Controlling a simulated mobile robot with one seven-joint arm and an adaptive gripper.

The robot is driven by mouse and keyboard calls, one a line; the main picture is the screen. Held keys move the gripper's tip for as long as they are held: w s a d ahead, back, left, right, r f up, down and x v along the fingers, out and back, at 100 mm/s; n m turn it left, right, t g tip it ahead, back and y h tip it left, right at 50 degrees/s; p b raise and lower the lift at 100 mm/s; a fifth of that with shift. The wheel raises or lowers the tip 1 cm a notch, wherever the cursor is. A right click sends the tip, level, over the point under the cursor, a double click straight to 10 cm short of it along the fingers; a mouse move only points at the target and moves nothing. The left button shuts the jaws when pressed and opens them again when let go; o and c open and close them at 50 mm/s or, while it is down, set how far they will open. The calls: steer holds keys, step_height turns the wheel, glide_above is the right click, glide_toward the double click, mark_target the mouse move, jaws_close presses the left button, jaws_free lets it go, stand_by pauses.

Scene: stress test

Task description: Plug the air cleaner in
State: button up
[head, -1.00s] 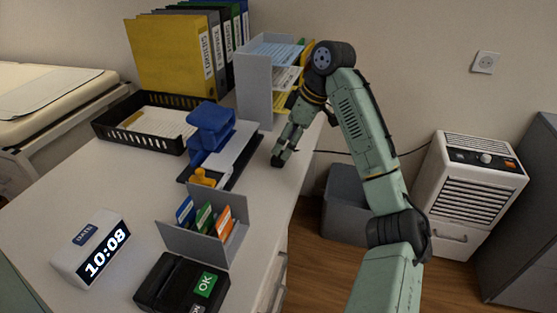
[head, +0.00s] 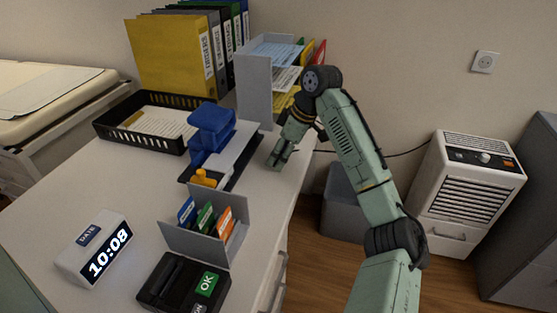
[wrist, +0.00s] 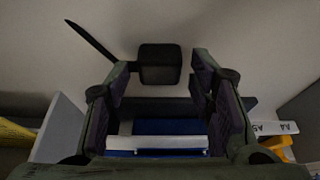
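My gripper (head: 274,163) is low over the desk's right edge. In the wrist view my gripper (wrist: 161,68) is open, with a dark block-shaped plug (wrist: 160,65) between the fingertips. Gaps show on both sides. A dark cord leaves it to the upper left.
Beside my gripper are a blue hole punch (head: 210,130) and a grey file rack (head: 254,90). A card holder (head: 195,243), a clock (head: 93,248) and a black terminal (head: 165,285) stand nearer. A grey bin (head: 342,205) is below the cable. The wall around the socket is clear.

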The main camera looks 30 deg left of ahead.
steer(key=c, duration=0.9)
steer(key=shift+r, duration=0.5)
steer(key=shift+s+r+b, duration=0.25)
steer(key=shift+r+b, duration=0.1)
steer(key=shift+r, duration=0.25)
steer(key=shift+s+r+b, duration=0.25)
steer(key=shift+r+b, duration=0.1)
steer(key=shift+r, duration=0.25)
steer(key=s+d, duration=0.1)
steer(key=s, duration=0.3)
steer(key=s+d+r+b, duration=0.1)
steer(key=s, duration=0.4)
steer(key=s+d+b, duration=0.1)
steer(key=s+d, duration=0.1)
steer(key=s, duration=0.3)
steer(key=shift+s+r, duration=0.25)
steer(key=shift+r, duration=0.05)
